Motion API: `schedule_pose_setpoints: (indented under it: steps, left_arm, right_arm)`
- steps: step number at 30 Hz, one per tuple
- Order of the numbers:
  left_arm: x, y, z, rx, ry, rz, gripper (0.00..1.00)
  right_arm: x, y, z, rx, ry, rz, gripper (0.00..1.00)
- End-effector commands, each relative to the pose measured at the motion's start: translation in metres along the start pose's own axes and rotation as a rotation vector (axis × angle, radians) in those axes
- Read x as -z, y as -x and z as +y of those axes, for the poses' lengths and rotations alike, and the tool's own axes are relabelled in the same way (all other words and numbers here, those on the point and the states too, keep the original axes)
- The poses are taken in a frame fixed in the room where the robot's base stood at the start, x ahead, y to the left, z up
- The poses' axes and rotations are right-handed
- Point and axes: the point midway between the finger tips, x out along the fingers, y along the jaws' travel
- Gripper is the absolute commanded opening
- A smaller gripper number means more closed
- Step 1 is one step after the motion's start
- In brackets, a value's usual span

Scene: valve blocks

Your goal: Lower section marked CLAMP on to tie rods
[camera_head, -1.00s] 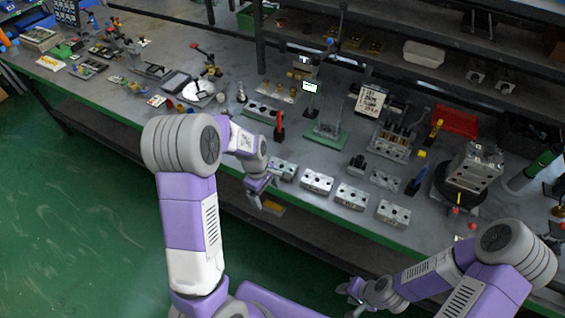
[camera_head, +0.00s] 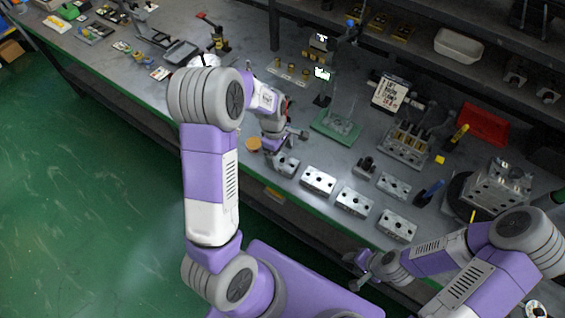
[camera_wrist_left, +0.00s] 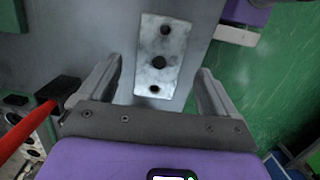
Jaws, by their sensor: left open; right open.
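No CLAMP lettering is legible on any section. A silver block with three dark holes (camera_wrist_left: 158,85) lies between the spread fingers of my left gripper (camera_wrist_left: 158,66) in the left wrist view; contact is not visible. In the head view my left gripper (camera_head: 283,145) is open at the leftmost block of the front row (camera_head: 287,166), partly covering it. More metal blocks (camera_head: 318,180) continue to the right along the bench front. A grey unit with upright posts (camera_head: 405,143) stands behind; I cannot tell if these are the tie rods. My right gripper (camera_head: 360,264) is open and empty off the bench front.
A green plate with a stand (camera_head: 336,127) is behind the blocks. A red bin (camera_head: 483,124), a larger metal block assembly (camera_head: 499,186) and a blue-handled tool (camera_head: 430,192) are to the right. A red rod (camera_wrist_left: 28,128) lies left of my left gripper in the wrist view.

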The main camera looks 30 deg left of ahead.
Motion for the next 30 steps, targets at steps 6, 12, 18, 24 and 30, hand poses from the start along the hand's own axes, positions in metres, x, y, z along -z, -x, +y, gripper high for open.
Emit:
schedule_pose_setpoints:
  steps: [6,12,18,24,30]
  left_arm:
    - [0.002,-0.032,-0.001,0.002,-0.001,0.0,0.92]
    - [0.001,-0.032,0.0,0.0,-0.001,0.0,0.92]
    - [0.001,-0.031,0.0,0.0,-0.001,0.0,0.64]
    - [0.001,-0.031,0.0,0.0,-0.001,0.0,0.33]
    - [0.001,-0.031,0.0,-0.001,-0.001,0.0,0.11]
  right_arm:
    - [0.001,-0.009,0.003,0.0,0.0,0.001,0.43]
    - [0.001,-0.008,0.003,0.0,0.0,0.001,0.43]
    - [0.001,-0.008,0.003,0.0,0.0,0.001,0.43]
    - [0.001,-0.008,0.003,0.0,0.0,0.001,0.43]
    - [0.001,-0.008,0.003,0.0,0.0,0.001,0.43]
